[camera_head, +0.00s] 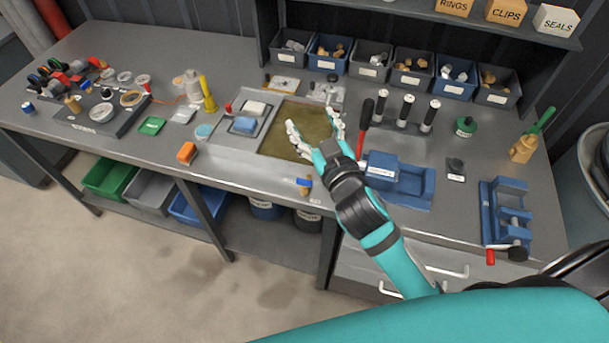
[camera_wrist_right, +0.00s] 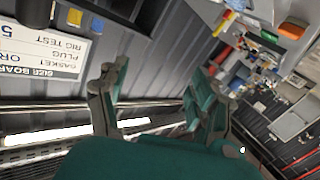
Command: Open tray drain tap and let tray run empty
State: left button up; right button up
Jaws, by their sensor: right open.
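The sunken tray (camera_head: 248,150) in the bench holds murky olive-brown liquid (camera_head: 283,143). A small tap with a blue handle (camera_head: 304,182) sits at the bench's front edge, below the tray; its brass-coloured body shows under the handle. Whether the tap is open or shut is too small to tell. My right gripper (camera_head: 315,121) is open over the tray's right part, apart from the tap, and hides some of the liquid. Its spread, empty fingers also show in the right wrist view (camera_wrist_right: 155,90). My left gripper is not in view.
A blue vice-like block (camera_head: 400,180) and a red-and-black tool (camera_head: 365,125) stand right of the tray. Parts bins (camera_head: 370,68) line the back. The floor before the bench is clear.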

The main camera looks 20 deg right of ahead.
jog(key=w+a+r+n+t+y, duration=0.2)
jog(key=a+r+n+t+y, duration=0.2)
jog(key=a+r+n+y, duration=0.5)
jog(key=s+a+r+n+g+y, duration=0.2)
jog(key=s+a+n+g+y, duration=0.25)
jog(key=a+n+g, duration=0.35)
jog(key=s+a+r+n+g+y, duration=0.3)
jog(key=a+n+g+y, duration=0.3)
jog(key=n+g, duration=0.35)
jog(key=g+h, duration=0.4)
jog(key=h, duration=1.6)
send_near(304, 180)
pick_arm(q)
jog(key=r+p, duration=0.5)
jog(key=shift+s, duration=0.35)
pick_arm(e)
notch_tip(304, 180, down, 9)
jog(key=shift+s+f, duration=0.15)
